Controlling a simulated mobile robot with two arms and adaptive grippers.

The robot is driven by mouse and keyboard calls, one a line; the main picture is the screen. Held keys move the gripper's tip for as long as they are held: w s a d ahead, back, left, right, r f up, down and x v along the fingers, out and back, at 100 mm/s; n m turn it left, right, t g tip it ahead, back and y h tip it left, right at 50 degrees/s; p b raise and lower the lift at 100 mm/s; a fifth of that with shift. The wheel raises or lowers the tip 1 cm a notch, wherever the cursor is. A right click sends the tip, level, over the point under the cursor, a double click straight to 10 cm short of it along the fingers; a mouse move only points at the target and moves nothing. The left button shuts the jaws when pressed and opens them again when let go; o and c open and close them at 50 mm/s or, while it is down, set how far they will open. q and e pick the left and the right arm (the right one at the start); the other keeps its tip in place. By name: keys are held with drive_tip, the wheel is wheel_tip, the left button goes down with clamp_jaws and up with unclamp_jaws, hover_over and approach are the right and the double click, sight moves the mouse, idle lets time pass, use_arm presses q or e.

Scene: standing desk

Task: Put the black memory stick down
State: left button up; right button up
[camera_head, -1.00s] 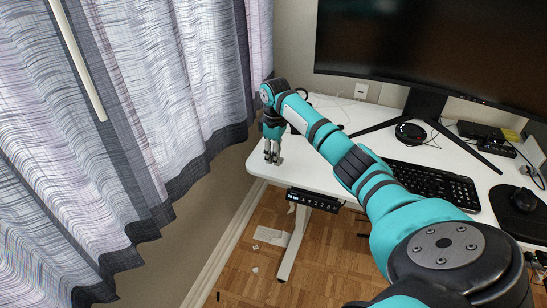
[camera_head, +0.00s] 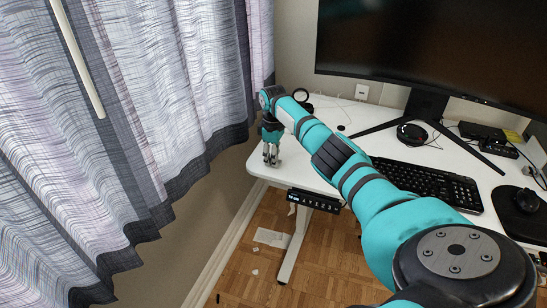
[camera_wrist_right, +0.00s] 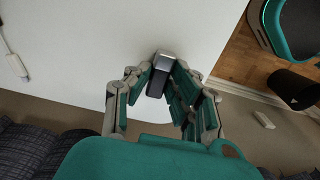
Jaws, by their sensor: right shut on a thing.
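My right gripper (camera_head: 271,158) is at the left end of the white desk (camera_head: 312,178), pointing down near the front left corner. In the right wrist view, its fingers (camera_wrist_right: 160,85) are shut on the black memory stick (camera_wrist_right: 155,85), a small dark block with a grey metal end. The stick is between the fingertips, over the white desk surface near its edge. I cannot tell whether it touches the desk. In the head view the stick is too small to make out. My left gripper is in neither view.
The keyboard (camera_head: 428,184), headphones (camera_head: 411,133) and monitor (camera_head: 440,50) are to the right. A white cable (camera_wrist_right: 14,62) lies on the desk. The curtain (camera_head: 150,120) hangs close on the left.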

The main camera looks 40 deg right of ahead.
drive_tip(key=shift+f, duration=0.15)
drive_tip(key=o, duration=0.7)
drive_tip(key=shift+o, duration=0.2)
wheel_tip(320, 180, up, 12)
drive_tip(key=shift+r+p, duration=0.2)
drive_tip(key=shift+p, duration=0.1)
